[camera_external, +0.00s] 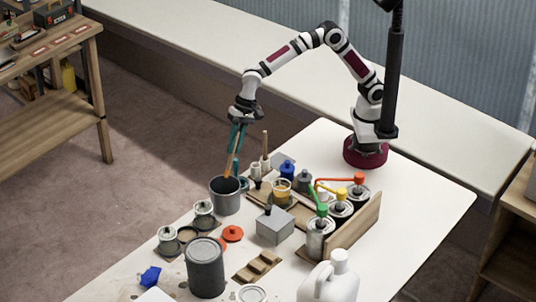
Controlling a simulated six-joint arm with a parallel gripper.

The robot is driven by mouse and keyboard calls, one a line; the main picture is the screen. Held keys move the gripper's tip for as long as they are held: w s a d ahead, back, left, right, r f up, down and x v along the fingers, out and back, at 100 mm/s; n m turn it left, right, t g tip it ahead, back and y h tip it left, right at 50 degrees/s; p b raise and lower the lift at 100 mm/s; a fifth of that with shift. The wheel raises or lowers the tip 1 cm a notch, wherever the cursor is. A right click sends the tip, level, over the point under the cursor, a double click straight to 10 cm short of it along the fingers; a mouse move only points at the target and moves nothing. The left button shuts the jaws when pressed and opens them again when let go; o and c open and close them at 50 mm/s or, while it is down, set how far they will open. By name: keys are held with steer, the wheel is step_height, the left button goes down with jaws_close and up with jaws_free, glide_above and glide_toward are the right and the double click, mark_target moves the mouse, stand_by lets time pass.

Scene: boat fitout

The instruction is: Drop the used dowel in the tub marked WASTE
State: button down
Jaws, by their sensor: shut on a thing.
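My gripper (236,143) points down over the left part of the table, its teal fingers shut on a thin brown dowel (230,165). The dowel hangs slightly tilted, and its lower end overlaps the mouth of a grey tub with a side handle (226,203). I cannot tell how far inside the dowel reaches. No WASTE mark is readable on any container, so I cannot tell which tub bears it. Another light wooden stick (265,146) stands upright to the right of my gripper.
A grey box (275,226), a large dark grey can (205,268), small jars (204,215) and a white jug (329,283) crowd the table. The table's right side is clear.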

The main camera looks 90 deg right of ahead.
steer(key=shift+x, duration=2.85)
steer(key=shift+s+d, duration=0.15)
steer(key=c, duration=0.8)
jaws_free()
steer(key=shift+o, duration=0.2)
steer(key=v, duration=1.5)
steer(key=shift+r, duration=0.25)
steer(key=shift+s+d, duration=0.1)
steer(key=shift+s, duration=0.05)
